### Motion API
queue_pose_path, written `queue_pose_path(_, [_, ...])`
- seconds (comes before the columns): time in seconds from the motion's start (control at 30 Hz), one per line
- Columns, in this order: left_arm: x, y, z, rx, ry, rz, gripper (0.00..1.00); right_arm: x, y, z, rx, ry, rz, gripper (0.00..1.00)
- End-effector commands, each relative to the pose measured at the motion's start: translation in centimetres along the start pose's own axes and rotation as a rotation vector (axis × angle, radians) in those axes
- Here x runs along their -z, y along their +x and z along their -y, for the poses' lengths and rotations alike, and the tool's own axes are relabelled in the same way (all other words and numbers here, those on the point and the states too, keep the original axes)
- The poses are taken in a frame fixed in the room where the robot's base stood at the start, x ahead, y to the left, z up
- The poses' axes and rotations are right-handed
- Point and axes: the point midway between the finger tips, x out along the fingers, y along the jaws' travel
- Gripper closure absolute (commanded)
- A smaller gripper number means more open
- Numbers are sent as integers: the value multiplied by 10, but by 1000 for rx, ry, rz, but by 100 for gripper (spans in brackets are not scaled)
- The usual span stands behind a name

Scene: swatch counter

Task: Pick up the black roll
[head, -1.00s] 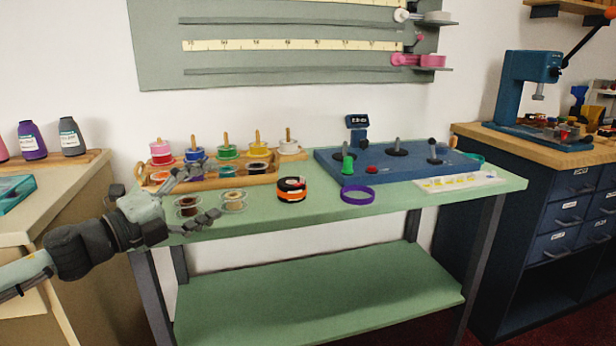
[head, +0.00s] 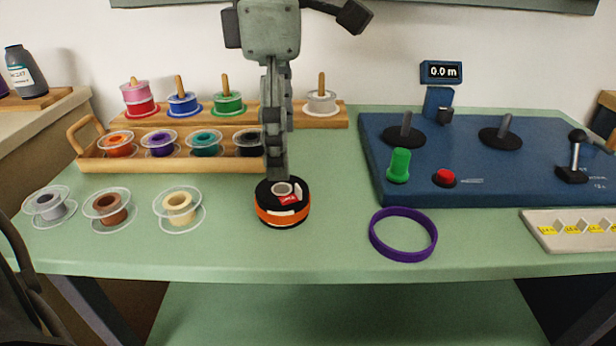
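A black roll (head: 268,195) with an orange band and a red-and-white label stands flat on the green counter, left of the picture's middle. A gripper (head: 278,176), which I take for my right, hangs down from the top edge. Its fingers overlap from this angle, so their gap is hidden. The tips are at the roll's back upper edge; I cannot tell whether they touch it. Dark parts of mine (head: 14,262) at the lower left edge may belong to my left gripper, mostly out of frame.
Several clear-flanged spools (head: 178,208) stand left of the roll. A wooden rack (head: 186,165) of spools stands behind. A purple ring (head: 403,235) lies to the right, before a blue panel (head: 470,170) with knobs. The counter directly before the roll is clear.

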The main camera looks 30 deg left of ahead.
Motion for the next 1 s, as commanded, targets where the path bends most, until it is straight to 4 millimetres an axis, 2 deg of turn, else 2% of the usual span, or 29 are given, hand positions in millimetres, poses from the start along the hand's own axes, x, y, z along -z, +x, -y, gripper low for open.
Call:
queue_pose_path(0.27, [3,29,1,-3,6,-17,16,8,2,7,13,-9,-44,64])
queue_pose_path(0.53, [3,68,4,-1,4,-16,16,14,2,11,21,-13,-69,64])
queue_pose_path(0.67, [3,76,3,-3,4,-14,16,19,2,12,23,-13,-90,64])
queue_pose_path(0.87, [2,76,3,-3,4,-13,16,21,2,12,23,-13,-96,64])
queue_pose_path(1.0, [2,76,3,-4,4,-13,32,21,2,12,24,-12,-94,64])
